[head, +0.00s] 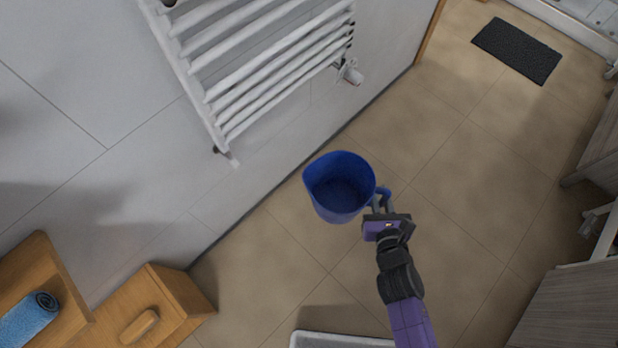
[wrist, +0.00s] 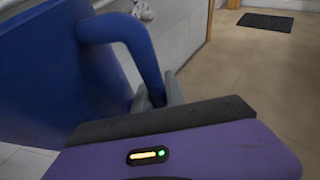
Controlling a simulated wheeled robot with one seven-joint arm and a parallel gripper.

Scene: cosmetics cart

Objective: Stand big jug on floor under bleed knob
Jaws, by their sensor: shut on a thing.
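A big blue jug (head: 338,203) is in the middle of the head view, roughly upright with its open top toward the camera. My gripper (head: 381,203) is at its right side, shut on the handle. In the wrist view the jug (wrist: 50,75) fills the left, and my fingers (wrist: 160,97) close around the lower handle. The jug appears to be over the tiled floor (head: 440,200) near the wall; its base contact is unclear. A white towel radiator (head: 265,70) hangs on the wall, with a small fitting (head: 228,158) at its lower left corner. I cannot tell which fitting is the bleed knob.
A valve (head: 350,73) sits at the radiator's right end. Wooden furniture (head: 170,300) with a rolled blue towel (head: 28,320) stands lower left. A pale tray-like edge (head: 340,341) shows at the bottom. A dark mat (head: 517,50) lies upper right. Grey cabinets (head: 575,310) stand at right. Floor between is clear.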

